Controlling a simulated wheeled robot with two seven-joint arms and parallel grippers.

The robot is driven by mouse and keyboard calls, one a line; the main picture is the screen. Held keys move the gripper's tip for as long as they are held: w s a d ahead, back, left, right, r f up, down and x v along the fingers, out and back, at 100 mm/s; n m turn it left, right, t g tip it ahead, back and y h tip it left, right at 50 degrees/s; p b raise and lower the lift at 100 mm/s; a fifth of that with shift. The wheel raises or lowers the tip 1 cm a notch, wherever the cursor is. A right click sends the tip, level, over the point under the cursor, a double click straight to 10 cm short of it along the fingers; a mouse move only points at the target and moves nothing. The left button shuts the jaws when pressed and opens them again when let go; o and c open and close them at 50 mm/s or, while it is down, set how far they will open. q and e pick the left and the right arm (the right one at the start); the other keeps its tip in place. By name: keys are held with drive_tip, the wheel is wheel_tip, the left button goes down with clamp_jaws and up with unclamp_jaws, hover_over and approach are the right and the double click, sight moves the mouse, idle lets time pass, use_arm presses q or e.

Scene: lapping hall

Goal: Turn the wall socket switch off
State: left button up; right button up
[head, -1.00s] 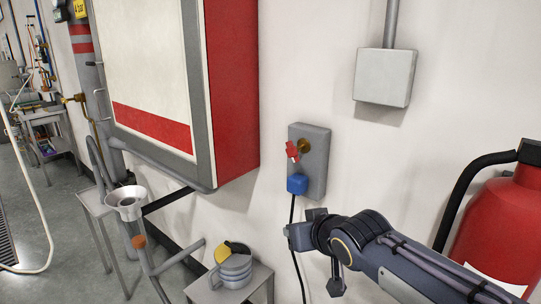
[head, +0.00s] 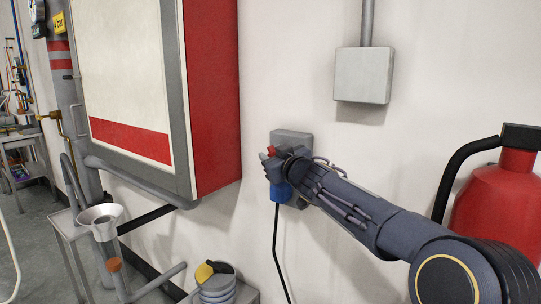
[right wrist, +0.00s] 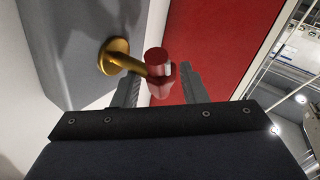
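The wall socket (head: 292,136) is a grey box on the white wall. A blue plug (head: 281,192) with a black cable sits at its lower end. The switch is a red handle (head: 272,151) on a brass stem (right wrist: 119,57). My right gripper (head: 270,163) is at the socket front and covers much of it in the head view. In the right wrist view, the red handle (right wrist: 158,64) stands between the two fingers, which are spread apart. The right-hand finger looks very close to it; contact cannot be told. My left gripper is not in view.
A large red and grey cabinet (head: 215,95) stands out from the wall left of the socket. A grey box (head: 363,75) is above right. A red extinguisher (head: 495,205) is at the right. A funnel (head: 100,218) and grey pot (head: 216,287) are lower left.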

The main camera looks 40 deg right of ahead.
drive_tip(key=shift+x, duration=1.05)
drive_tip(key=shift+c, duration=0.3)
